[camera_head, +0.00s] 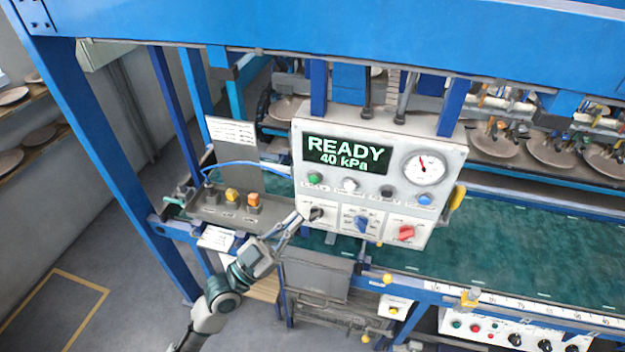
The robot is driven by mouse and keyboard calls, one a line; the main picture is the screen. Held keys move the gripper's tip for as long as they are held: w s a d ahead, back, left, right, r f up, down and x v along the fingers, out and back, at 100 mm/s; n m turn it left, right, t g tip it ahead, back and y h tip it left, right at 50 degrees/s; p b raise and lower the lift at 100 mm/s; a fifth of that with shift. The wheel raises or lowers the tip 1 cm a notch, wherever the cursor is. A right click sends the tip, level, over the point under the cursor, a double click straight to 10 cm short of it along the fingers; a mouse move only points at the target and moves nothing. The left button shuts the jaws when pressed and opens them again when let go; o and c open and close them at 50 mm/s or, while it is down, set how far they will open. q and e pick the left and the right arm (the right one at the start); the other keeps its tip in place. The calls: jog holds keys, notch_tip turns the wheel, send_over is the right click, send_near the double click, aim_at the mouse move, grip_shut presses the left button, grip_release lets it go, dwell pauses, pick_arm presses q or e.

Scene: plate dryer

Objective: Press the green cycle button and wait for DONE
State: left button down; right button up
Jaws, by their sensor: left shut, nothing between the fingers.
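The control panel (341,210) is a pale box facing me near the middle. Its display (347,156) reads READY and 40 kPa in green on black. The green button (315,179) is at the left end of the button row under the display. My left gripper (299,214) is shut and empty, with its tips near the black knob (317,213) at the panel's lower left, below the green button. I cannot tell whether the tips touch the panel. My right gripper is not in view.
A round gauge (422,168), a blue selector (361,224) and a red selector (406,232) are on the panel. A side box with yellow and orange buttons (232,195) stands at its left. A blue frame post (120,165) is at the left; a green belt (520,250) runs right.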

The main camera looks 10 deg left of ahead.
aim_at(308, 190)
pick_arm(q)
jog(key=w+b, duration=0.2)
jog(key=w, duration=0.7)
jog(key=shift+d, duration=0.2)
jog(key=shift+s+d, duration=0.1)
jog(key=shift+d, duration=0.1)
jog(key=shift+a, duration=0.1)
dwell(0.6)
dwell(0.5)
jog(key=shift+w+r, duration=0.1)
jog(key=shift+w, duration=0.3)
